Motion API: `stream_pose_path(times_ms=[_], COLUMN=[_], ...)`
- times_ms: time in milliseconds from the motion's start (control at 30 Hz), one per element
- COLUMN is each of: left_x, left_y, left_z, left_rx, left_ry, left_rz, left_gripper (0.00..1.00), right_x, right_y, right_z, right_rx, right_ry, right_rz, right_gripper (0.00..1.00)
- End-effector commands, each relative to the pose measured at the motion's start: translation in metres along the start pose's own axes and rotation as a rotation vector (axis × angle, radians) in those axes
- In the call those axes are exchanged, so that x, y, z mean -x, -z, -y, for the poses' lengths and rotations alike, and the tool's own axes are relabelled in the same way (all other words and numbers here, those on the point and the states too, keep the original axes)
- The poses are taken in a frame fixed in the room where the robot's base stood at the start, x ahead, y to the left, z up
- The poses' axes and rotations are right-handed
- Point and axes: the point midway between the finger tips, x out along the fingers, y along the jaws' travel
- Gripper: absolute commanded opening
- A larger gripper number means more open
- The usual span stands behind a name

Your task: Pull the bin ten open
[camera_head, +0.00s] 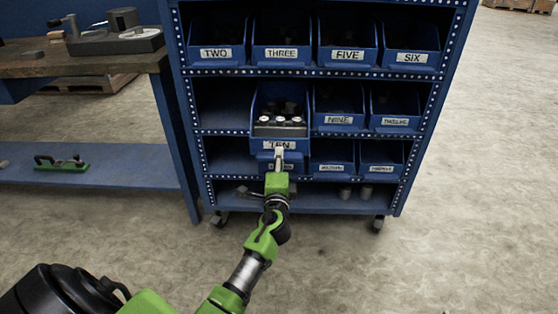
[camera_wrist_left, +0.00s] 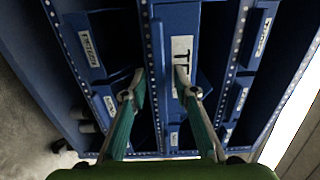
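Bin ten (camera_head: 257,105) is a blue bin in the rack's second row from the top. Its front stands out past the neighbouring bins, and a grey device with round knobs (camera_head: 280,127) lies in it. My left gripper (camera_head: 279,153) is at the bin's front, over its TEN label. In the left wrist view, its two fingers (camera_wrist_left: 160,80) converge on the blue front edge of bin ten, one tip at the label (camera_wrist_left: 182,55) and one on the other side of the edge. My right gripper is in neither view.
A workbench (camera_head: 100,62) with equipment stands at the left. The floor (camera_head: 470,190) at the right is clear.

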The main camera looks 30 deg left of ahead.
Motion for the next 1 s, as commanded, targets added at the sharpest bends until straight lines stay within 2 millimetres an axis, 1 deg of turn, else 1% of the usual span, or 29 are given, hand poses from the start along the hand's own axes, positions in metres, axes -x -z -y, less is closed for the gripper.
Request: stream_pose_path(times_ms=[267, 367, 467, 700, 800, 900, 1000], left_x=[0.001, 0.007, 0.021, 0.073, 0.092, 0.106, 0.116], left_y=[0.000, 0.000, 0.000, 0.000, 0.000, 0.000, 0.000], left_z=[0.000, -0.001, -0.002, -0.002, -0.001, -0.001, -0.001], left_rx=[0.000, 0.000, -0.001, 0.001, 0.001, -0.001, 0.000], left_ry=[0.000, -0.001, -0.002, -0.004, -0.003, -0.002, -0.002], left_rz=[0.000, 0.000, 0.000, 0.000, 0.000, 0.000, -0.001], left_gripper=[0.26, 0.26, 0.26, 0.26, 0.26, 0.26, 0.26], right_x=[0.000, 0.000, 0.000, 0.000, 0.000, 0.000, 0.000], right_y=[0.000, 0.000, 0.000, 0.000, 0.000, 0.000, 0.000], right_z=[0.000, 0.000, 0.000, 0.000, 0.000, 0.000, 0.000], right_rx=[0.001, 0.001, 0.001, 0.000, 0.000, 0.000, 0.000], right_ry=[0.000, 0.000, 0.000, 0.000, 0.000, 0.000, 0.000], right_rz=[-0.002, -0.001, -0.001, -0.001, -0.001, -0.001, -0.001], right_gripper=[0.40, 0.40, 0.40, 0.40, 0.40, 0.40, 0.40])
